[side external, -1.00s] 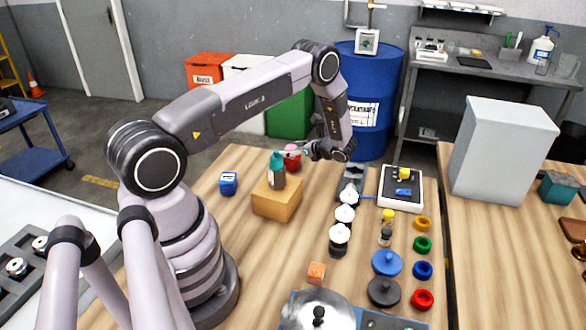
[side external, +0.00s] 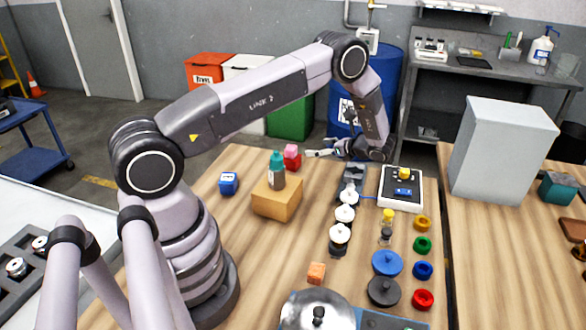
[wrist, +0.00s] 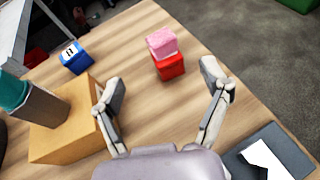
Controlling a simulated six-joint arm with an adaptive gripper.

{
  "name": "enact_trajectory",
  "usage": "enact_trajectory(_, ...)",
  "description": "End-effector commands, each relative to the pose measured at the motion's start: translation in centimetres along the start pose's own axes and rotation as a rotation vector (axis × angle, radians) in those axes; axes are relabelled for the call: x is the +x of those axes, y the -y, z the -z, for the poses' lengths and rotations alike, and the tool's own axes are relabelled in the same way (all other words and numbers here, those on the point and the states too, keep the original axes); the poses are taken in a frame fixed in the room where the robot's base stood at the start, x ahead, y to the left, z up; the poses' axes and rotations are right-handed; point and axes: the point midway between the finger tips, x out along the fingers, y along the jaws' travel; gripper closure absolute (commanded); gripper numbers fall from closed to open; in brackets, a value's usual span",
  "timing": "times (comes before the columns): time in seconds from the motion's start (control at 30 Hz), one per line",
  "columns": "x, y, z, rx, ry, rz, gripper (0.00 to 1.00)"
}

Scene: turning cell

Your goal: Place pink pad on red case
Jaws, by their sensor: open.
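The pink pad (wrist: 161,42) lies on top of the red case (wrist: 170,67), roughly aligned with it in the wrist view. In the side external view the pink pad (side external: 292,149) also rests on the red case (side external: 292,162) near the far edge of the table. My gripper (side external: 318,152) is open and empty, to the right of the stack and apart from it. In the wrist view its two fingers (wrist: 160,80) are spread wide, and the stack shows beyond them, between the tips.
A tan block (side external: 278,198) carrying a teal-capped bottle (side external: 277,172) stands nearby. A blue case (side external: 228,184) sits to its left. White-topped items (side external: 345,213) and a dial box (side external: 402,188) stand to the right. The tabletop around the red case is mostly clear.

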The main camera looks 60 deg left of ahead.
Motion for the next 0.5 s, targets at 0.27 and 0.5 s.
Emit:
enact_trajectory(0.27, -4.0, -0.6, -4.5, -0.118, -0.098, -0.023, 0.23)
enact_trajectory(0.5, -10.9, -6.1, -15.2, -0.444, -0.399, -0.104, 0.23)
